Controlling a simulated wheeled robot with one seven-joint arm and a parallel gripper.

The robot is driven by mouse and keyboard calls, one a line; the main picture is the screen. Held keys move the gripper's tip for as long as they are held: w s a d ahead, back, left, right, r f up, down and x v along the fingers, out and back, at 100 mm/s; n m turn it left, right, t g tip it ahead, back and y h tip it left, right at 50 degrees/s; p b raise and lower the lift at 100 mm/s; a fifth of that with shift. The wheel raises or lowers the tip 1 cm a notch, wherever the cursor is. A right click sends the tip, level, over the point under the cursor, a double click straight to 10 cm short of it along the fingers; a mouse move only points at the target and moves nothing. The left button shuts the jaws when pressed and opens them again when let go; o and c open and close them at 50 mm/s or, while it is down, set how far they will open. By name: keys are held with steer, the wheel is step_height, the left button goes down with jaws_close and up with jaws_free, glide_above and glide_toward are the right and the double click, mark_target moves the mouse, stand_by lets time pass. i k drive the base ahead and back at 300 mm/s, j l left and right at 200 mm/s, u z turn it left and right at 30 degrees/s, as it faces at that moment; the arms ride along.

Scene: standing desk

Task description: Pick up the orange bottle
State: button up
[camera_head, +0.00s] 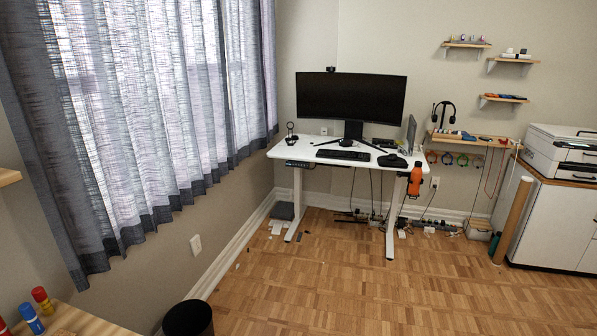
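An orange object with dark parts (415,181) hangs at the front right corner of the white standing desk (318,151), just below the desktop. It is small in the picture, and I cannot tell for sure whether it is the orange bottle. No other orange bottle can be made out. My gripper is not in view, so I cannot tell its state or where it is relative to the object.
A wide monitor (351,97) and keyboard (343,155) are on the desk. Cables lie on the floor beneath it. A black bin (188,319) stands at the bottom left, near a wooden surface (75,322) with red and blue items. The parquet floor (345,290) before the desk is clear.

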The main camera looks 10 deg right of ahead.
mark_target(416, 174)
steer(key=i+l+z, duration=0.35)
steer(key=i, duration=0.45)
steer(key=i+z, duration=0.35)
steer(key=i, duration=0.45)
steer(key=i+u, duration=0.1)
steer(key=i, duration=0.45)
steer(key=i+l, duration=0.1)
steer(key=i, duration=0.4)
steer(key=i+l+u, duration=0.15)
steer(key=i, duration=0.4)
steer(key=i+l, duration=0.1)
steer(key=i, duration=0.4)
steer(key=j+u, duration=0.05)
